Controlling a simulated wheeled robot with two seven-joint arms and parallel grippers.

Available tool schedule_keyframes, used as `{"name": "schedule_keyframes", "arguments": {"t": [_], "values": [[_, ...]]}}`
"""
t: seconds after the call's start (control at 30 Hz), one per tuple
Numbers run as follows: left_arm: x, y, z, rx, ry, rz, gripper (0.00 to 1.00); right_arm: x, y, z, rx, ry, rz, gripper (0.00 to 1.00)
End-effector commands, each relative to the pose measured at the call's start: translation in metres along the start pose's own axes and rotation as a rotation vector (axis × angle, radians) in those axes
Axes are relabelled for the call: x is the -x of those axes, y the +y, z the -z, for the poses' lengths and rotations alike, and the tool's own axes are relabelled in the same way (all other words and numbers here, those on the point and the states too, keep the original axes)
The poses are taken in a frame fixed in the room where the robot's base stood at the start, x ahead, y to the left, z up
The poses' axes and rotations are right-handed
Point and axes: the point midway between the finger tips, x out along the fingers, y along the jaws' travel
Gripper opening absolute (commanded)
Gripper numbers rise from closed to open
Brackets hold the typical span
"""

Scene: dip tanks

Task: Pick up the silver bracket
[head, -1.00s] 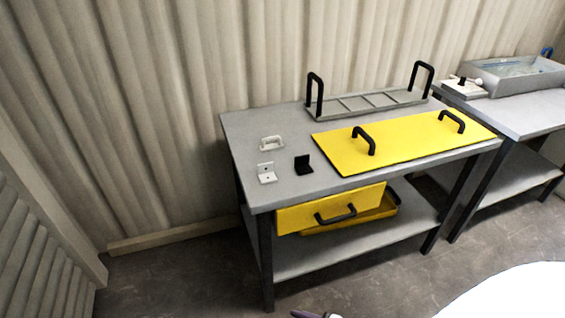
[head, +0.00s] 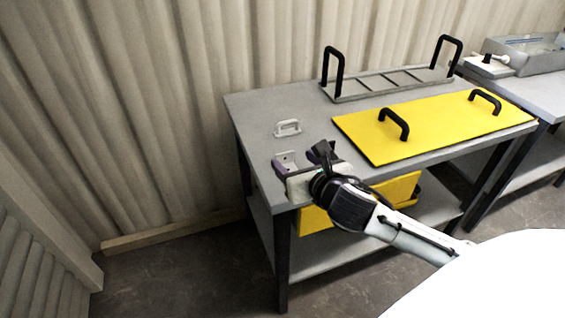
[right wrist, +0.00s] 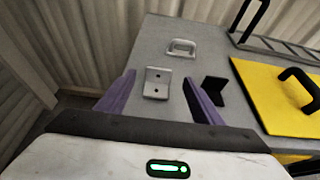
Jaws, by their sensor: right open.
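The silver bracket (head: 287,157) is a small L-shaped piece with holes, standing on the grey table near its left front corner. The right wrist view shows the bracket (right wrist: 157,82) ahead of my right gripper, between the lines of its two purple fingers. My right gripper (head: 304,163) is open and empty. It hangs over the table's front edge, on the near side of the bracket, and partly hides it in the head view. The fingers (right wrist: 159,88) appear apart from the bracket. My left gripper is in neither view.
A black bracket (right wrist: 214,90) stands right of the silver one. A pale handle (head: 288,128) lies behind it. A yellow lid (head: 430,122) with black handles lies to the right, before a grey rack (head: 385,85). A yellow drawer (head: 400,190) is below the tabletop.

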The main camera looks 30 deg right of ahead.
Motion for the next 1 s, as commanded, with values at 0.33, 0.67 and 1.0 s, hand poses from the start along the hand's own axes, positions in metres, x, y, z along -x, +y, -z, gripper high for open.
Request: {"name": "schedule_keyframes", "arguments": {"t": [0.33, 0.67, 1.0], "values": [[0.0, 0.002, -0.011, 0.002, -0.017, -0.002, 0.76, -0.036, 0.001, -0.001, -0.007, 0.001, -0.001, 0.61], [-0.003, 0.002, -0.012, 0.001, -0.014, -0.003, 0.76, -0.074, 0.002, -0.002, -0.004, 0.002, -0.003, 0.61], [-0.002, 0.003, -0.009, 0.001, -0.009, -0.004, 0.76, -0.074, 0.002, -0.002, -0.003, 0.002, -0.003, 0.39]]}}
